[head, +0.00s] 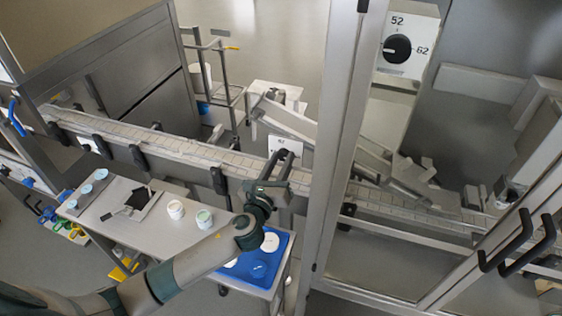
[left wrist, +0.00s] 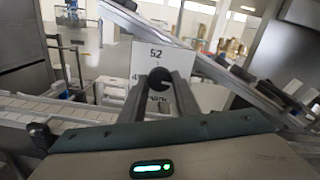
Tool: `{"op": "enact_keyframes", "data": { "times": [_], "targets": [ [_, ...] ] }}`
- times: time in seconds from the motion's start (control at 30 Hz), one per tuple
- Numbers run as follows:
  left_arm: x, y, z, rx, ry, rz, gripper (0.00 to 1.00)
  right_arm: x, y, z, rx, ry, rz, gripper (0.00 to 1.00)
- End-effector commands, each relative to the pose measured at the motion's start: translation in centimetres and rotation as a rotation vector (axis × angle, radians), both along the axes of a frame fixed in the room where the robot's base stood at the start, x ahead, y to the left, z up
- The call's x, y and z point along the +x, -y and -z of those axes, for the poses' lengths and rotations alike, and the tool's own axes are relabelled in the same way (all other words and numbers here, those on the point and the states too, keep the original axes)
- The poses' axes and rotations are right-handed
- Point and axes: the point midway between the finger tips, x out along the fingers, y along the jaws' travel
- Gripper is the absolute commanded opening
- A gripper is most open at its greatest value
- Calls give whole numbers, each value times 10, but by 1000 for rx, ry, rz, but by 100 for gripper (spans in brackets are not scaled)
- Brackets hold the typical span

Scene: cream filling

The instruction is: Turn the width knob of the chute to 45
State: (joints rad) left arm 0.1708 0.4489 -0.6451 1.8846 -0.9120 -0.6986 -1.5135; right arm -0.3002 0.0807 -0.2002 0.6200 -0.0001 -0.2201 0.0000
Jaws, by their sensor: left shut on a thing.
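A small white panel (left wrist: 147,55) with a round black knob (left wrist: 160,79) faces me in the left wrist view. It reads 52 above the knob, with a part-hidden number starting with 4 at its left. Lettering below is partly covered. My left gripper (head: 284,156) is at this panel in the head view, its fingers on either side of the knob and shut on it. The fingers hide the knob's sides, and I cannot read its pointer surely. The metal chute (head: 290,121) slopes behind the panel. My right gripper is not in view.
A larger black dial (head: 397,49) marked 52 and 62 shows beyond the door frame (head: 343,130). A conveyor (head: 170,147) runs behind my left arm. Black door handles (head: 520,245) are at right.

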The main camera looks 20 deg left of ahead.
Motion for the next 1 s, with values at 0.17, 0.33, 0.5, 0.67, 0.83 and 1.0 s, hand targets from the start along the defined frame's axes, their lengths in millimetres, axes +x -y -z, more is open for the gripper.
{"op": "enact_keyframes", "data": {
  "times": [0.17,0.33,0.5,0.67,0.83,1.0],
  "targets": [
    [-1,1,2,-134,-6,-1,7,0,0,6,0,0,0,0],
    [0,1,2,-288,-10,-1,7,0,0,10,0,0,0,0],
    [-1,1,2,-450,-17,-1,7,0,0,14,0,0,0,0],
    [0,0,2,-602,-21,-2,7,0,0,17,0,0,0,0],
    [-1,1,2,-764,-27,-2,7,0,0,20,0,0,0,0],
    [0,1,1,-925,-32,-1,7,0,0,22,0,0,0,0]
  ]
}}
